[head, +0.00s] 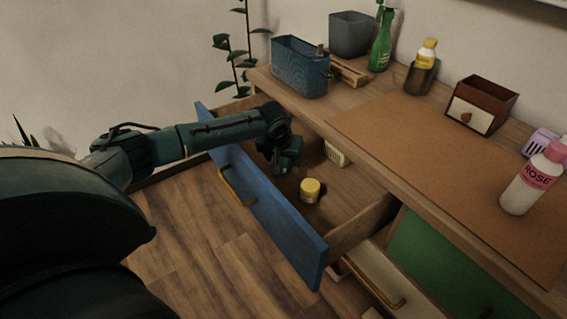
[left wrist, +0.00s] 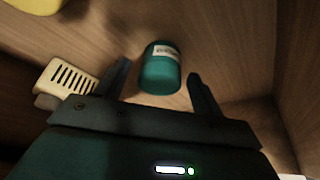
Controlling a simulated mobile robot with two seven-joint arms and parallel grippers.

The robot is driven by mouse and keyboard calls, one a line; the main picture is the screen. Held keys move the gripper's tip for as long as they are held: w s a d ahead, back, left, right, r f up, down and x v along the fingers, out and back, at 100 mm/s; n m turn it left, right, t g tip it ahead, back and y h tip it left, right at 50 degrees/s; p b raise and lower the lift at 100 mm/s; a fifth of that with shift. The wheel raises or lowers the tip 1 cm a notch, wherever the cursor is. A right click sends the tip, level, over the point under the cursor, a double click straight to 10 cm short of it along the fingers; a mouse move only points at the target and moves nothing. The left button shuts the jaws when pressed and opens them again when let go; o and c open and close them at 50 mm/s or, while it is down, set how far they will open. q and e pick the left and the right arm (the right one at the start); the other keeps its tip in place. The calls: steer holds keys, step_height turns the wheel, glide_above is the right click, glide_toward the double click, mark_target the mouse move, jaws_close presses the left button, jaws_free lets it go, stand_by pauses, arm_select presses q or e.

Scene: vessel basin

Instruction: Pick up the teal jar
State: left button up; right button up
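The teal jar (left wrist: 160,72) with a white label shows in the left wrist view, on the wooden floor of the open drawer. My left gripper (left wrist: 159,76) is open and empty, with one finger on each side of the jar in that view; I cannot tell whether the jar is between the fingers or just beyond their tips. In the head view my left gripper (head: 283,168) points down into the blue-fronted drawer (head: 265,205), and I cannot make out the jar there. My right gripper is not in view.
A yellow-lidded jar (head: 311,190) stands in the drawer, nearer its front. A cream slotted item (left wrist: 68,78) lies near the gripper. The drawer walls and the desk top (head: 440,165) edge bound the space. A blue bin (head: 300,68) stands on the desk.

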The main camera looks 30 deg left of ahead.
arm_select(q)
steer(key=c, duration=1)
steer(key=shift+r, duration=0.1)
steer(key=shift+c, duration=0.2)
